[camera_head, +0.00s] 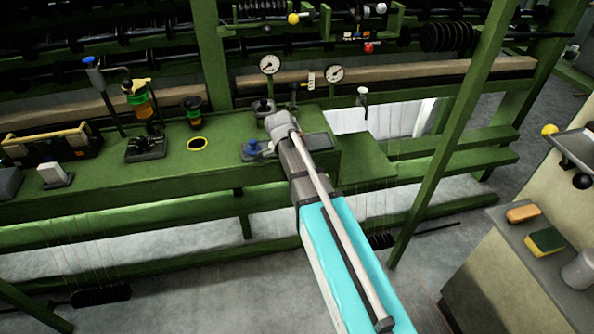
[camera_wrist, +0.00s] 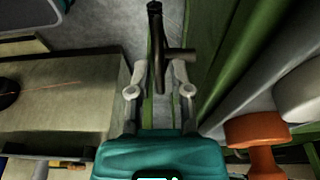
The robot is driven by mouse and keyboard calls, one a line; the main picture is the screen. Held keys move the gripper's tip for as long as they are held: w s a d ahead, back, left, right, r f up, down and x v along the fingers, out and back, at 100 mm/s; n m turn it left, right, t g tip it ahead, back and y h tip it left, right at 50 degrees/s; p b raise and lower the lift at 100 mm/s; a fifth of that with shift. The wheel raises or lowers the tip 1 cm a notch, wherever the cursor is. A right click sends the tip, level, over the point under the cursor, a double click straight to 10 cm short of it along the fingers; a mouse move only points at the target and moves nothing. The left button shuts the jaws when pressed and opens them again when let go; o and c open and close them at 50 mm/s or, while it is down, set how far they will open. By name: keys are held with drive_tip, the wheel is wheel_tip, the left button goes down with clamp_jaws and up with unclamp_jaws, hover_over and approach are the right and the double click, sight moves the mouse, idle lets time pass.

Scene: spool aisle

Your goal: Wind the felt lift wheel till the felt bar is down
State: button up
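My gripper (camera_wrist: 159,68) is open in the wrist view, its two grey fingers apart. A dark T-shaped handle or rod (camera_wrist: 157,40) shows between and beyond the fingertips, touching neither finger; I cannot tell whether it is part of the felt lift wheel. In the head view my arm reaches to the green bench and hides its own gripper. A long tan bar (camera_head: 440,70), perhaps the felt bar, runs behind the bench below the dark rollers. No wheel is plainly visible in the head view.
Two dial gauges, left (camera_head: 269,65) and right (camera_head: 335,74), stand behind the bench. A blue-topped lever (camera_head: 105,95) and a black-based orange and green fitting (camera_head: 146,115) stand at left. A slanting green post (camera_head: 445,130) and a side counter (camera_head: 515,260) flank my arm at right.

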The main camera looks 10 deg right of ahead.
wheel_tip(320, 180, up, 11)
drive_tip(key=y+p, duration=0.2)
drive_tip(key=p, duration=0.8)
drive_tip(key=shift+d+y+p, duration=0.3)
drive_tip(key=shift+d, duration=0.15)
wheel_tip(320, 180, down, 14)
drive_tip(key=b, duration=1.4)
drive_tip(key=shift+r, duration=0.15)
clamp_jaws()
